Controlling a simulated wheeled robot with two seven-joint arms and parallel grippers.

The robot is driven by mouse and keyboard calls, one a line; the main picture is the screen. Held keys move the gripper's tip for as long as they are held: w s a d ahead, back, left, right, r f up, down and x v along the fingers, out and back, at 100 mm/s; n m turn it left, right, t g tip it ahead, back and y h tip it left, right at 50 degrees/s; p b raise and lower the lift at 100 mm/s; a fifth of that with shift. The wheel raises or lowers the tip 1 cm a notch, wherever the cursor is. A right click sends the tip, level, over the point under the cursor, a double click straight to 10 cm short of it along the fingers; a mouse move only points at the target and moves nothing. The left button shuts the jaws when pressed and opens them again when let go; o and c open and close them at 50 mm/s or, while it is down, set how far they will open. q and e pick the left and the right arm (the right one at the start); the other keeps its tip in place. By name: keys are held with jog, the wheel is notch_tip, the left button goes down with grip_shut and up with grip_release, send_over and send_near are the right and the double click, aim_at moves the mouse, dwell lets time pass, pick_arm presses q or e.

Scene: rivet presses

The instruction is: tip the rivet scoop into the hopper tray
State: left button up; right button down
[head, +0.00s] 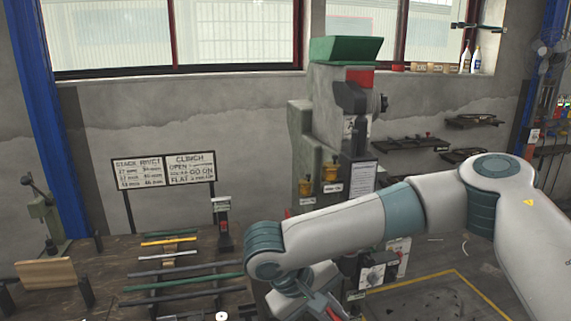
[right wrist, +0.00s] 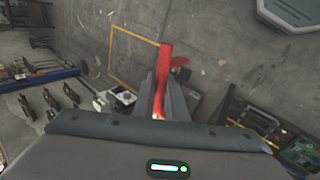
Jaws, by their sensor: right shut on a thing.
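The green hopper tray (head: 346,49) sits on top of the grey rivet press in the head view. My right gripper (head: 322,303) is low at the bottom of the head view, well below the tray and in front of the press. In the right wrist view, my right gripper (right wrist: 160,100) is shut on a long red thing, which appears to be the rivet scoop (right wrist: 165,65). Whether it holds rivets cannot be told. My left gripper is not in view.
The press (head: 325,135) stands against the wall, its lower part partly hidden by my right arm. A workbench (head: 110,265) with several metal bars is on the left. Two sign boards (head: 164,171) stand behind it. A yellow outline (head: 455,275) marks the floor at right.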

jog(key=s+d+m+g, duration=0.1)
jog(key=s+d+m, duration=0.1)
jog(key=d, duration=0.3)
jog(key=s+d+f+m+g+b, duration=0.1)
jog(key=s+d+m, duration=0.1)
jog(key=d, duration=0.4)
jog(key=shift+s+f+m+g+h, duration=0.25)
jog(key=shift+s+m+g+h, duration=0.05)
jog(key=shift+s, duration=0.2)
